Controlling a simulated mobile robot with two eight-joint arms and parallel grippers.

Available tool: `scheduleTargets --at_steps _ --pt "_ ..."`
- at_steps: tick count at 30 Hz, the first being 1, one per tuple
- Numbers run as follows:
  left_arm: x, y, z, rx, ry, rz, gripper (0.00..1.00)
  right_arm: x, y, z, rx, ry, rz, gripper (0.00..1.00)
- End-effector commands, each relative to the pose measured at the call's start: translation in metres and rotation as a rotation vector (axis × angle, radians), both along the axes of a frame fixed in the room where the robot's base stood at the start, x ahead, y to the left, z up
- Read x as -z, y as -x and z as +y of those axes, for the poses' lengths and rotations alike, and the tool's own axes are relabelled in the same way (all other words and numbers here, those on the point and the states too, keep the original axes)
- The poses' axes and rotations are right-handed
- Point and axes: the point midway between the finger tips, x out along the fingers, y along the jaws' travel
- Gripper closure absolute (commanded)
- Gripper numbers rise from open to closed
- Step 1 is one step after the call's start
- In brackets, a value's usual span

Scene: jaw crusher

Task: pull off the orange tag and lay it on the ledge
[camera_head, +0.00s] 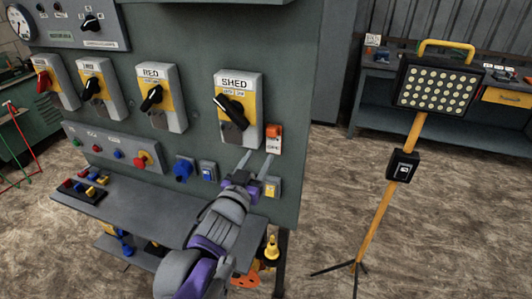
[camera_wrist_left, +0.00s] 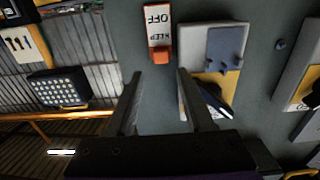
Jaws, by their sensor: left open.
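The orange tag (camera_head: 273,138), orange at the top with a white "KEEP OFF" part below, hangs on the grey panel just right of the SHED switch. In the left wrist view the tag (camera_wrist_left: 158,32) appears upside down, beyond the fingertips and roughly between their lines. My left gripper (camera_head: 257,160) is open and empty, its two fingers pointing at the panel just below and left of the tag. It also shows in the left wrist view (camera_wrist_left: 157,75). The ledge (camera_head: 135,213) is a grey shelf along the panel's lower front. My right gripper is not in view.
The SHED switch (camera_head: 237,108) with its black handle sits close to the tag. Small padlocks (camera_head: 80,186) lie on the ledge's left end; its middle is bare. A work lamp (camera_head: 437,88) stands on the right.

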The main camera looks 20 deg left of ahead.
Motion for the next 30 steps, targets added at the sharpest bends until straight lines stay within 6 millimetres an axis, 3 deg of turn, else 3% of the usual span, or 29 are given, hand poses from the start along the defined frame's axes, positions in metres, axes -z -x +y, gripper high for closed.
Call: scheduleTargets --at_steps 18,30 --pt "-0.001 -0.092 -0.003 0.0 0.002 0.001 0.47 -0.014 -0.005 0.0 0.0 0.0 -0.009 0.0" --pt "0.001 -0.106 -0.004 0.0 0.0 0.002 0.47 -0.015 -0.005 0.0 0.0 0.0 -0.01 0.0"
